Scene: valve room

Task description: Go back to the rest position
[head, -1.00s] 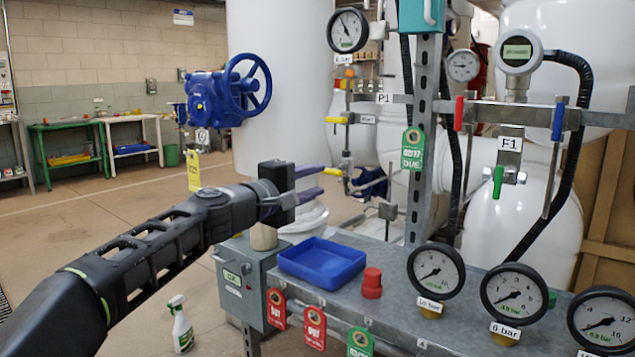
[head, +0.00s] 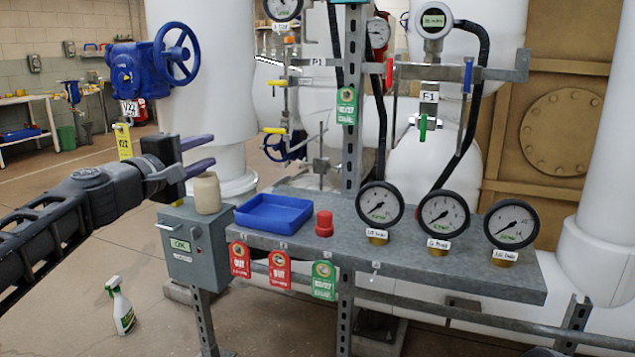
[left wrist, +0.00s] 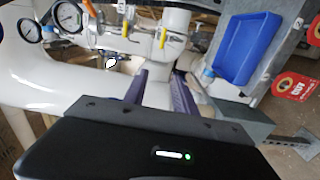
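My left gripper (head: 200,155) comes in from the left in the head view. Its two purple fingers are apart with nothing between them. It hangs in the air above the grey box and a beige jar (head: 206,193), left of the bench (head: 400,245). In the left wrist view the two fingers (left wrist: 158,92) also show apart, with white pipework beyond them. My right gripper is not in view.
A blue tray (head: 273,214), a red cap (head: 324,223) and three gauges (head: 441,213) stand on the bench. A grey box (head: 195,245) adjoins its left end. A blue valve (head: 150,70) is behind my left arm. A spray bottle (head: 120,305) stands on the floor.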

